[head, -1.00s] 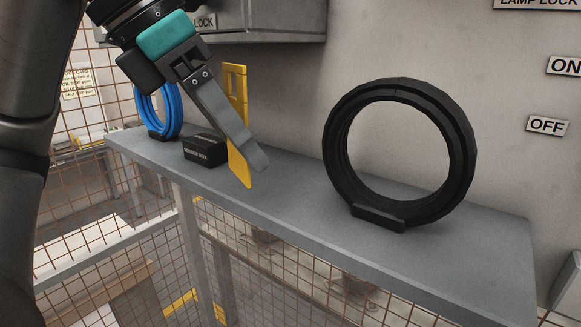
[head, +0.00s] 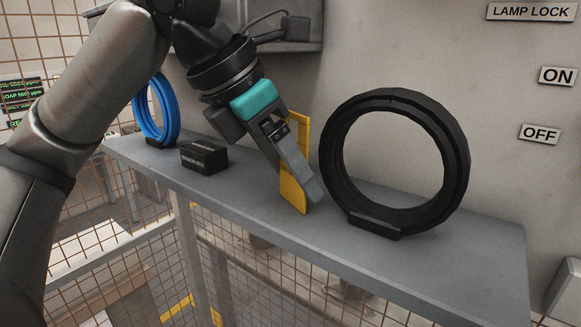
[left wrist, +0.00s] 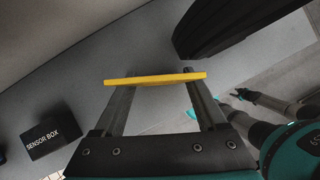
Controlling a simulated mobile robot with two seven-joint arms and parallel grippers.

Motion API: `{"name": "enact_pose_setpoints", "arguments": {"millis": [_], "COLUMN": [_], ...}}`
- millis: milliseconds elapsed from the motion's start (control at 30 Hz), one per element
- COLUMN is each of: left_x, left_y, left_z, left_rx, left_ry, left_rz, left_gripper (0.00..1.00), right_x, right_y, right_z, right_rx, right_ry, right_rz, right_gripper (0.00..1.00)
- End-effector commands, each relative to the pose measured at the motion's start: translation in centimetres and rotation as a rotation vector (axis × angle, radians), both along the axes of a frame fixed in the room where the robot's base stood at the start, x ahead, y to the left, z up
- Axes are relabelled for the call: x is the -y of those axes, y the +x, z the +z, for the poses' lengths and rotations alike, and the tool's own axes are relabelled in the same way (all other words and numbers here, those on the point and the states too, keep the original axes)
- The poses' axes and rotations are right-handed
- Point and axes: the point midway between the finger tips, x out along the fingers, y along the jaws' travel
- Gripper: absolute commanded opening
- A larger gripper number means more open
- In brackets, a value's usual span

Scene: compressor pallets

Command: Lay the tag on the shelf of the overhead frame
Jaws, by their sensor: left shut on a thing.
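The yellow tag (head: 292,190) is a flat plate held upright between the fingers of my left gripper (head: 305,185). It also shows edge-on across both fingertips in the left wrist view (left wrist: 155,79). The grey shelf (head: 265,212) runs along the wall below it. The tag's lower end is over the shelf near its front edge, left of the black ring; I cannot tell whether it touches the surface. My right gripper (left wrist: 238,92) appears small at the right of the left wrist view, and its jaws cannot be made out.
A large black ring (head: 455,165) stands on the shelf just right of the tag. A black sensor box (head: 204,158) and blue rings (head: 172,112) stand at the left. A grey housing (head: 300,32) hangs on the wall above.

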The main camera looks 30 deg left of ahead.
Motion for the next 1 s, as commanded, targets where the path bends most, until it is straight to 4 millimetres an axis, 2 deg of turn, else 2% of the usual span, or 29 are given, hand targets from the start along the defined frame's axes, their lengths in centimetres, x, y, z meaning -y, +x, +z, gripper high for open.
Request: {"name": "enact_pose_setpoints", "arguments": {"millis": [33,200,267,567,1000], "left_x": [0.0,0.0,0.0,0.0,-1.5], "left_y": [0.0,0.0,0.0,0.0,-3.0], "left_z": [-0.1,-0.1,-0.1,0.4,6.1], "left_rx": [0.0,0.0,0.0,0.001,0.002], "left_ry": [0.0,0.0,0.0,0.0,-0.001], "left_rz": [0.0,0.0,0.0,0.001,0.001], "left_gripper": [0.76,0.95,1.0,1.0,1.0], "right_x": [0.0,0.0,0.0,0.0,0.0], "right_y": [0.0,0.0,0.0,0.0,-0.1], "right_z": [-0.1,0.0,0.0,0.2,0.8], "right_rx": [0.0,0.0,0.0,0.0,-0.001], "right_ry": [0.0,0.0,0.0,0.0,0.0], "right_rz": [0.0,0.0,0.0,0.0,-0.001], "right_gripper": [0.5,0.5,0.5,0.5,0.5]}}
